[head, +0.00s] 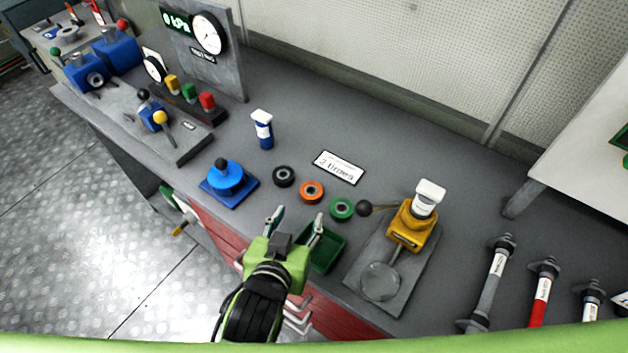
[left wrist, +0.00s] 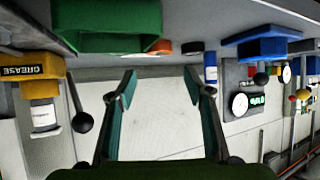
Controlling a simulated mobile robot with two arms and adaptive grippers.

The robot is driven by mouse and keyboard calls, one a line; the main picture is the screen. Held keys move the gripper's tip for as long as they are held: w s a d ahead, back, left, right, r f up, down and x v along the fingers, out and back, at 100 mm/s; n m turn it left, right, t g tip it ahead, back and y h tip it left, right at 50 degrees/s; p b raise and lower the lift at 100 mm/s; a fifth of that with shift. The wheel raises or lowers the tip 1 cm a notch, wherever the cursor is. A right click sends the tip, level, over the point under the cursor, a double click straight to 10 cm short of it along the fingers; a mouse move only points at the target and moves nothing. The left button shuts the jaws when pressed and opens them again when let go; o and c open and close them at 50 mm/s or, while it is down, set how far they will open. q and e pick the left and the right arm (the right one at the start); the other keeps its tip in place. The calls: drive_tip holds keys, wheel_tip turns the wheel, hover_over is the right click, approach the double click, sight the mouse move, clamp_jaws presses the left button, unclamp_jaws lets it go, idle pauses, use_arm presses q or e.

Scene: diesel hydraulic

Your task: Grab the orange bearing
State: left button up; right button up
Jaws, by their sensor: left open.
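The orange bearing (head: 312,192) lies flat on the grey bench, between a black bearing (head: 284,176) and a green bearing (head: 342,209). In the left wrist view, which looks upside down, a sliver of the orange bearing (left wrist: 161,46) shows beside the green tray. My left gripper (head: 296,217) is open and empty, on the near side of the bearings and apart from them. Its spread fingers (left wrist: 160,82) also show in the left wrist view with nothing between them. My right gripper is not in view.
A green tray (head: 327,250) stands just right of my left gripper. A blue fixture (head: 228,180) is at left, and a yellow grease device (head: 412,226) with a black-knobbed lever is at right. A white label (head: 339,168) and a blue-white bottle (head: 263,130) are behind the bearings.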

sight(311, 192)
use_arm(q)
drive_tip(key=x, duration=0.4)
drive_tip(key=shift+p, duration=0.35)
drive_tip(key=shift+x, duration=1.1)
drive_tip(key=shift+w+f, duration=0.2)
drive_tip(key=shift+w, duration=0.25)
drive_tip(key=shift+w+d+p, duration=0.15)
drive_tip(key=shift+w+p, duration=0.1)
drive_tip(key=shift+p, duration=0.15)
drive_tip(key=p+x, duration=0.1)
drive_tip(key=x, duration=0.3)
drive_tip(key=shift+w+f, duration=0.15)
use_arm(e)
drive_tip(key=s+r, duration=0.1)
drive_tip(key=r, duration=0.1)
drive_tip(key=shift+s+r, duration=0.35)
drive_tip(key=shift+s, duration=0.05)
use_arm(q)
drive_tip(key=shift+c, duration=0.5)
drive_tip(key=c, duration=0.8)
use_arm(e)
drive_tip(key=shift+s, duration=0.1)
